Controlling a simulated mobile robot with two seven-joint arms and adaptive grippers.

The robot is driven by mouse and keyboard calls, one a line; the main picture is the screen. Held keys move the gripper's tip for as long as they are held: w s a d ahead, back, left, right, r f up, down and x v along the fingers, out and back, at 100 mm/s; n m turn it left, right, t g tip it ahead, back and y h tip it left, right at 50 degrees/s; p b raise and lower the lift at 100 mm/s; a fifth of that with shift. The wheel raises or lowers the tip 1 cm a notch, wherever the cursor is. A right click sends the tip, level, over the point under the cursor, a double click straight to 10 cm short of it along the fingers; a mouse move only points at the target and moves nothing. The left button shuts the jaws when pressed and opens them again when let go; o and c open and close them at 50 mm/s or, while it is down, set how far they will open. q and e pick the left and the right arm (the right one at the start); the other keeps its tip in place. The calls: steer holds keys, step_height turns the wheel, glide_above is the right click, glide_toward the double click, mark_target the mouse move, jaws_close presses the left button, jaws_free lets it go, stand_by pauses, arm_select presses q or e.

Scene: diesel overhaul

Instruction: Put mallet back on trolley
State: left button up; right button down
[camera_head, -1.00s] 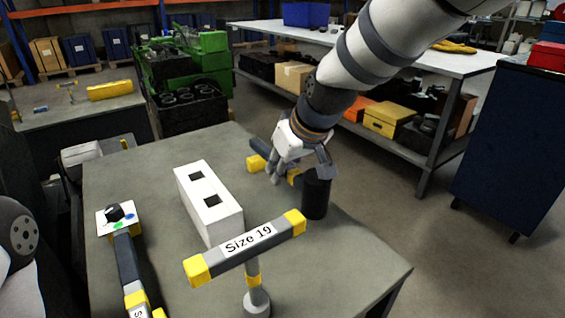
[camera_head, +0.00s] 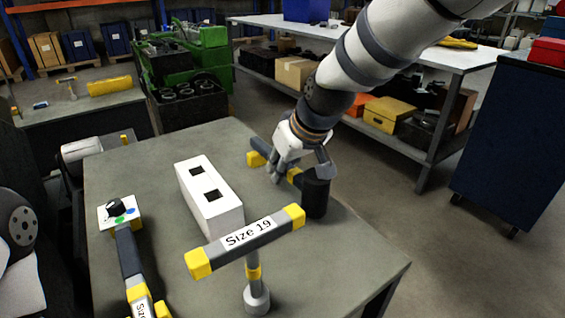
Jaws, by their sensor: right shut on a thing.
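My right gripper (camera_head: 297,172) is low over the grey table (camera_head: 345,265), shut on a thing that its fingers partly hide. A dark cylinder (camera_head: 315,197), which may be the mallet's head, stands upright on the table just right of the fingers. A grey bar with yellow ends (camera_head: 257,159) lies behind the fingers. I cannot tell which of these the fingers hold. A dark blue cabinet on castors (camera_head: 515,130), perhaps the trolley, stands at the right. My left gripper is out of view.
A T-handle tool marked Size 19 (camera_head: 248,237) stands at the table's front. A white block with two square holes (camera_head: 209,200) is left of my right gripper. Another labelled tool (camera_head: 130,260) is at the left. The table's right front corner is clear.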

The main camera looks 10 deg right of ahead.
steer(key=shift+f, duration=0.5)
steer(key=c, duration=1.4)
jaws_free()
steer(key=shift+f, duration=0.1)
